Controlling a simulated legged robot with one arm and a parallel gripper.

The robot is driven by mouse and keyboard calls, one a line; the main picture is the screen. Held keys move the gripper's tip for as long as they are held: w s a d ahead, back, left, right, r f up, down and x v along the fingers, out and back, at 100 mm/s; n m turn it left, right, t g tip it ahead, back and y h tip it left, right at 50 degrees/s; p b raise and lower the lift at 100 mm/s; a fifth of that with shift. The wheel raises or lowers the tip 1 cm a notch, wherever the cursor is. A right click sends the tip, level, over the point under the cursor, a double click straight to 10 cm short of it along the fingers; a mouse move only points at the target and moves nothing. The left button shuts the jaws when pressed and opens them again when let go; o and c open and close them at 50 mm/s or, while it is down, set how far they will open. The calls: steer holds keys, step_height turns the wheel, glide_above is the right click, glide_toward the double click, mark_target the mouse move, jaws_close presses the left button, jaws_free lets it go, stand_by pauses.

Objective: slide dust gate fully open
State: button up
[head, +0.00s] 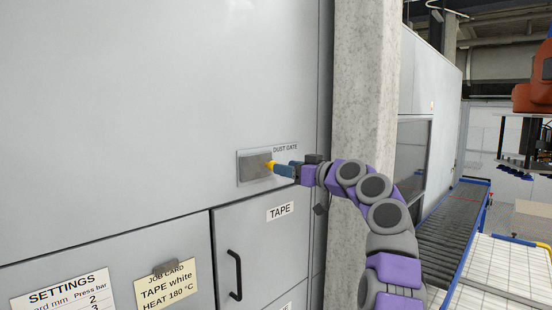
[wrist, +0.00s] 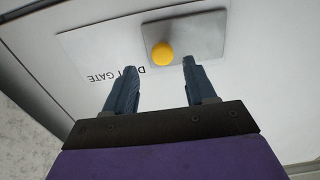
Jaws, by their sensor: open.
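The dust gate is a grey metal plate (head: 255,166) with a yellow knob (head: 270,165), set in a labelled panel on the grey cabinet wall. In the wrist view the gate plate (wrist: 205,35) sits at the upper right of the panel, with the round yellow knob (wrist: 163,53) near its lower left edge. My gripper (head: 277,167) is at the knob in the head view. In the wrist view my gripper (wrist: 159,62) is open, with one finger on each side below the knob. The knob lies near the fingertips, and I cannot tell whether they touch it.
Below is a TAPE door (head: 262,250) with a black handle (head: 235,276). A SETTINGS sheet (head: 62,291) and a job card (head: 166,287) hang at lower left. A concrete column (head: 362,90) stands right of the cabinet. A roller conveyor (head: 448,225) runs farther right.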

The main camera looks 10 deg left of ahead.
mark_target(261, 167)
steer(key=p+x, duration=0.1)
steer(key=x, duration=0.1)
steer(key=p+x, duration=0.1)
steer(key=x, duration=0.2)
steer(key=shift+s+a+p, duration=0.15)
steer(key=shift+a+p, duration=0.25)
steer(key=shift+a, duration=0.05)
steer(key=shift+d, duration=0.8)
steer(key=shift+c, duration=1.3)
steer(key=c, duration=0.5)
steer(key=shift+s+a, duration=0.1)
jaws_close()
